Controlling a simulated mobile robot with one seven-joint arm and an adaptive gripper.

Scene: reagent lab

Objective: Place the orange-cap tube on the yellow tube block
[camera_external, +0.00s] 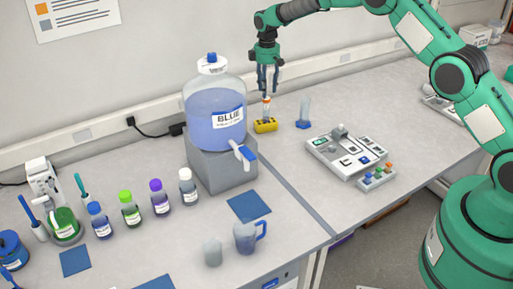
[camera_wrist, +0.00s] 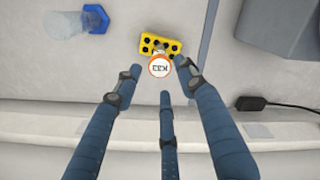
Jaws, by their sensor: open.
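The orange-cap tube (camera_external: 266,106) stands upright at the yellow tube block (camera_external: 265,126) in the outside view. In the wrist view its round cap (camera_wrist: 159,67) has an orange rim and a white top with dark lettering, and it overlaps the near edge of the yellow block (camera_wrist: 147,40). Whether the tube is seated in a hole is hidden from above. My gripper (camera_external: 267,88) points down just above the tube. Its fingers (camera_wrist: 160,90) are spread apart around the cap's near side in the wrist view, with gaps between them and the cap.
A clear cylinder on a blue base (camera_external: 303,123) stands right of the block. The large blue-liquid container (camera_external: 214,115) on its grey stand is close on the left. A grey instrument panel (camera_external: 345,150) lies at the front right. The wall (camera_external: 150,95) is close behind.

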